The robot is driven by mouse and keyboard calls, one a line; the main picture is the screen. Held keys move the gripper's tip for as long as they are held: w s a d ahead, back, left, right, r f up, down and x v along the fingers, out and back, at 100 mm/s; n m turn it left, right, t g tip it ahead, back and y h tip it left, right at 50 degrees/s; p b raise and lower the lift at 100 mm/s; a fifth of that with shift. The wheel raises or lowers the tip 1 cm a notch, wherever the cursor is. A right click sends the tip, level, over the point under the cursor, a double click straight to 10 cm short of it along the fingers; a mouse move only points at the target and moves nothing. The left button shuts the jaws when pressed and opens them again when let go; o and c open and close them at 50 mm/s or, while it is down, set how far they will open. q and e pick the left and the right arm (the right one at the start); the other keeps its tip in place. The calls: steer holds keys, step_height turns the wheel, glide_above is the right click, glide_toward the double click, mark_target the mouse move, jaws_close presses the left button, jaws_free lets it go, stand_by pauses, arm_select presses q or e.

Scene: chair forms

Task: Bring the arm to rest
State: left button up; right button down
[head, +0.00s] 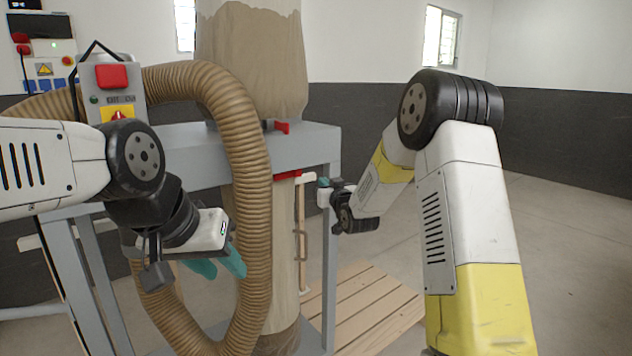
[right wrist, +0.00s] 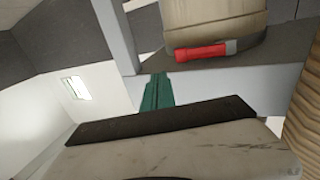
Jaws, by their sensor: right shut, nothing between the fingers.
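My right arm reaches from the right side of the head view, bent at a high elbow, towards the grey machine frame. My right gripper (head: 323,184) is shut and empty beside the frame's right leg; whether it touches cannot be told. Its teal fingers (right wrist: 158,92) are together in the right wrist view. My left gripper (head: 220,266) hangs in front of the ribbed hose at the left, its two teal fingers apart and nothing visible between them.
A brown hose (head: 258,165) loops near my left arm. A wooden pallet (head: 365,305) lies below. Floor at the right is clear.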

steer(key=s+d+r+m+g+h, duration=0.1)
steer(key=s+d+r+g, duration=0.15)
steer(key=s, duration=0.45)
steer(key=s+d+r+g+h, duration=0.1)
steer(key=s+d+r, duration=0.15)
steer(key=s, duration=0.35)
steer(key=s+d+r+m+g+h, duration=0.1)
steer(key=s+d+g, duration=0.1)
steer(key=s+d, duration=0.35)
steer(key=s+f+g, duration=0.3)
steer(key=s+g, duration=0.2)
steer(key=s, duration=2.2)
steer(key=shift+f+m, duration=0.2)
steer(key=shift+m, duration=0.2)
steer(key=shift+g, duration=0.25)
